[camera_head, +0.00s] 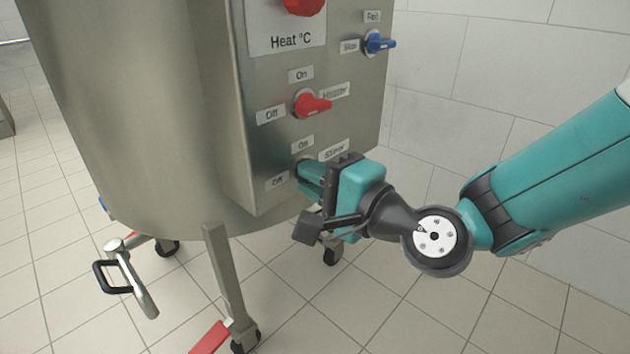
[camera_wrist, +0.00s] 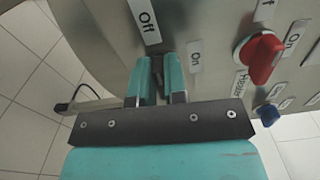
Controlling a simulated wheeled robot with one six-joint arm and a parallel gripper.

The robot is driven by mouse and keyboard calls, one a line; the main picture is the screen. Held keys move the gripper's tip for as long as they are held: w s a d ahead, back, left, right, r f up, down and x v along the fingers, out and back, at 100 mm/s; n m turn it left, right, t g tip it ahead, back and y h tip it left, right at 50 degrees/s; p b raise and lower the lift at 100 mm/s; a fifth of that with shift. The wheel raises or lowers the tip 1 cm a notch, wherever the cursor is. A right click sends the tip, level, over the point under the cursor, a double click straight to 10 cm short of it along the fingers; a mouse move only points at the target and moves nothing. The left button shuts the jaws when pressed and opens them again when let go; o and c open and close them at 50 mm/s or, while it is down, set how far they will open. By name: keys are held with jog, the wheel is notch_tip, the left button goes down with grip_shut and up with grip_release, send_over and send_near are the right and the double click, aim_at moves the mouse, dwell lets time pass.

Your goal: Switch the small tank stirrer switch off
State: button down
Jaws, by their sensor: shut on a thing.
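The stirrer switch sits low on the steel tank's control box (camera_head: 238,150), with its On label (camera_head: 303,143) above, Off label (camera_head: 277,181) at lower left and Stirrer label (camera_head: 333,150) at right. My gripper (camera_head: 308,175) is at this switch and hides nearly all of it in the head view. In the wrist view my gripper's two teal fingers (camera_wrist: 158,82) are closed around the switch, and only a dark sliver shows between them. The Off label (camera_wrist: 145,20) and On label (camera_wrist: 195,55) are beside the fingers. Which way the switch points cannot be told.
The red heater switch (camera_head: 311,104) is just above my gripper and also shows in the wrist view (camera_wrist: 260,58). A blue switch (camera_head: 379,43) is at upper right. A valve handle (camera_head: 127,277) sticks out at lower left. Tiled floor is open at the lower right.

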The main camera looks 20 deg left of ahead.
jog(key=shift+s+n, duration=0.1)
jog(key=shift+n, duration=0.5)
jog(key=c, duration=1.2)
grip_release()
jog(key=shift+o, duration=0.2)
jog(key=shift+f, duration=0.1)
